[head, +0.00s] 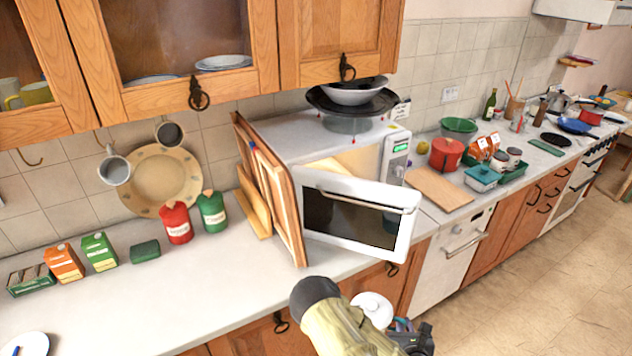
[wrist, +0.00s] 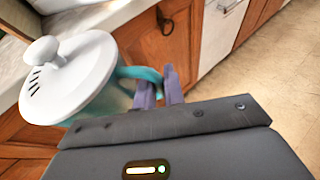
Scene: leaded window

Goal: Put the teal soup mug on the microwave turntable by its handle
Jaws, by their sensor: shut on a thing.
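The teal soup mug wears a white lid with a knob and slots. In the wrist view the mug (wrist: 118,100) is at the left, with its teal handle between the fingers of my gripper (wrist: 160,90). My gripper is shut on that handle. In the head view the mug (head: 371,309) shows mostly as its white lid, low in the picture in front of the counter, beside my gripper (head: 403,326). The white microwave (head: 290,137) stands on the counter with its door (head: 358,213) swung open. The lit inside shows only above the door; the turntable is hidden.
Wooden boards (head: 277,195) lean against the microwave's left side. A dark plate and bowls (head: 352,98) sit on top.

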